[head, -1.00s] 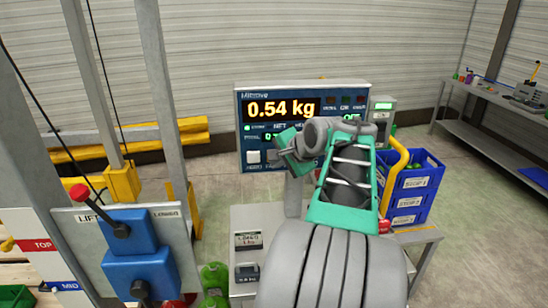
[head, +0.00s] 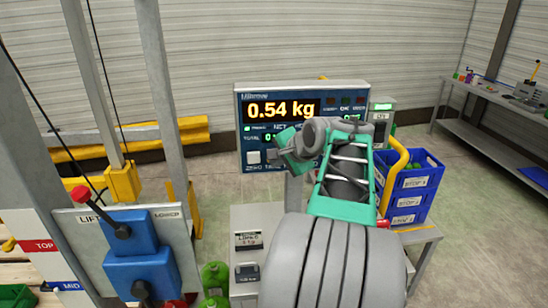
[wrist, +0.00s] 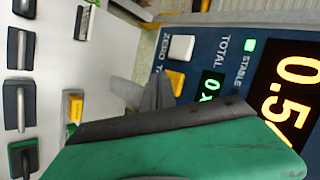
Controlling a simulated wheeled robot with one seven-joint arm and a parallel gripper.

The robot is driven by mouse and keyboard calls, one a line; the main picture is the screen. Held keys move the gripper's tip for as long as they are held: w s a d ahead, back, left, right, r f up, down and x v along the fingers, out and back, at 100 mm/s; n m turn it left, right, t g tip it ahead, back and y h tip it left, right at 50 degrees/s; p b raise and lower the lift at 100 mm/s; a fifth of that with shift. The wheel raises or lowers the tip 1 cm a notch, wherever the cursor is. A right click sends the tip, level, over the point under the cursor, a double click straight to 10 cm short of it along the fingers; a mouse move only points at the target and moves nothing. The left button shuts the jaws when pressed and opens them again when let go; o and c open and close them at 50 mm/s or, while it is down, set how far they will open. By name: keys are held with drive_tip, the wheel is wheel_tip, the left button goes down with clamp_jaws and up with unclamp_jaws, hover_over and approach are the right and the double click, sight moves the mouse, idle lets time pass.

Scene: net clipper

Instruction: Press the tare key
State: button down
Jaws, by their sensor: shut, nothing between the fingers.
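The blue scale panel (head: 300,93) stands ahead of me and its display reads 0.54 kg in yellow digits. The white zero key (head: 253,157) shows at its lower left, and again in the wrist view (wrist: 181,47). The yellow tare key (wrist: 175,82) sits beside it in the wrist view, its label partly covered. In the head view my gripper hides that key. My gripper (head: 284,148) is shut and empty in front of the panel's lower part. In the wrist view its grey fingertips (wrist: 156,93) overlap the edge of the tare key; I cannot tell whether they touch it.
A lift control panel (head: 172,232) with blue boxes and a red-knobbed lever stands at the left. Blue crates (head: 412,185) sit on a stand to the right of the scale. A grey workbench (head: 490,105) is at the far right. Open floor lies between.

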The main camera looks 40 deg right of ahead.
drive_tip(key=shift+w+d, duration=0.25)
drive_tip(key=shift+w, duration=0.1)
idle(0.5)
drive_tip(key=shift+s+a, duration=0.45)
drive_tip(key=shift+s, duration=0.25)
drive_tip(key=s+a, duration=0.1)
drive_tip(key=s, duration=0.1)
drive_tip(key=s+a, duration=0.2)
drive_tip(key=shift+s, duration=0.1)
idle(0.4)
drive_tip(key=shift+d, duration=0.1)
idle(0.4)
